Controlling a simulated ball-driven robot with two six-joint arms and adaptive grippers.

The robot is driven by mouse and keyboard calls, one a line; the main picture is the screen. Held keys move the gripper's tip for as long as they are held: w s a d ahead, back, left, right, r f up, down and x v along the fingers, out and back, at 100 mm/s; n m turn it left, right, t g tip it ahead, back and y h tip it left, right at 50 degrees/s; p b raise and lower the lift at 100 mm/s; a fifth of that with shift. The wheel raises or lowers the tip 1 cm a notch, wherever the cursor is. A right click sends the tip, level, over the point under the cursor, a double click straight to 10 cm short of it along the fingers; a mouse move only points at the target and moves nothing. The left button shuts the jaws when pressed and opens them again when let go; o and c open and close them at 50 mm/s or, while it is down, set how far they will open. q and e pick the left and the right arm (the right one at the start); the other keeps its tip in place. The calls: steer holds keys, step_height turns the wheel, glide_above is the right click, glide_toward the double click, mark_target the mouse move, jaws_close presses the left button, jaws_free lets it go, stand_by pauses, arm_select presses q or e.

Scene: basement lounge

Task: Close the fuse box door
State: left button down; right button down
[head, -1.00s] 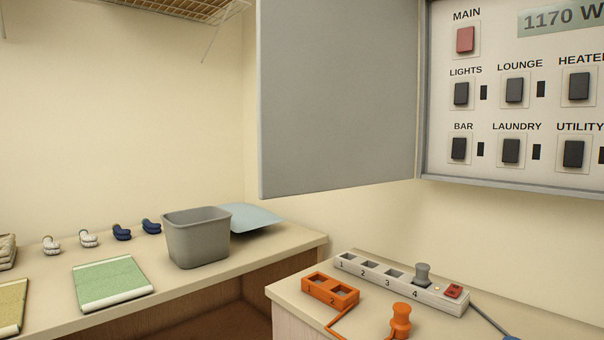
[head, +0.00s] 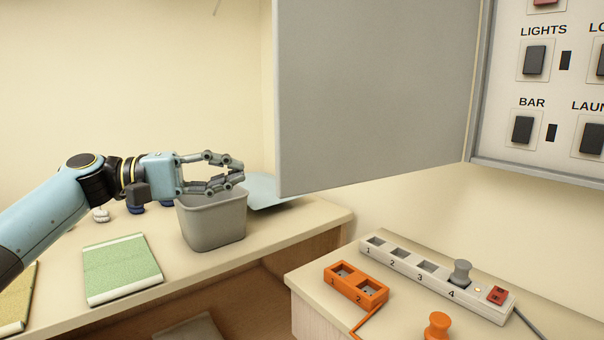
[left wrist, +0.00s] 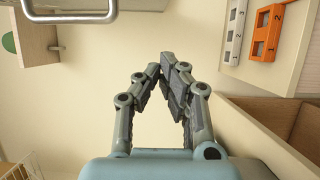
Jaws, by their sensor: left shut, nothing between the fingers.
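The fuse box door (head: 375,90) is a flat grey panel standing wide open, hinged at the left edge of the fuse box (head: 508,105). The box's white panel shows dark switches with labels such as LIGHTS and BAR. My right gripper is not in view.
A white power strip (head: 400,262) and an orange socket block (head: 343,282) lie on the right counter, below the door.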

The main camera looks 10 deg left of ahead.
mark_target(301, 171)
arm_select(q)
steer(key=d+p, duration=0.1)
steer(key=d, duration=0.2)
steer(key=w+d+p, duration=0.1)
steer(key=d+p, duration=0.1)
steer(key=d, duration=0.2)
steer(key=w+d+p, duration=0.1)
steer(key=d, duration=0.3)
steer(key=shift+d+r+p, duration=0.15)
steer(key=shift+r+p, duration=0.1)
steer(key=shift+p, duration=0.1)
steer(key=shift+s+d+f, duration=0.1)
steer(key=shift+d, duration=0.05)
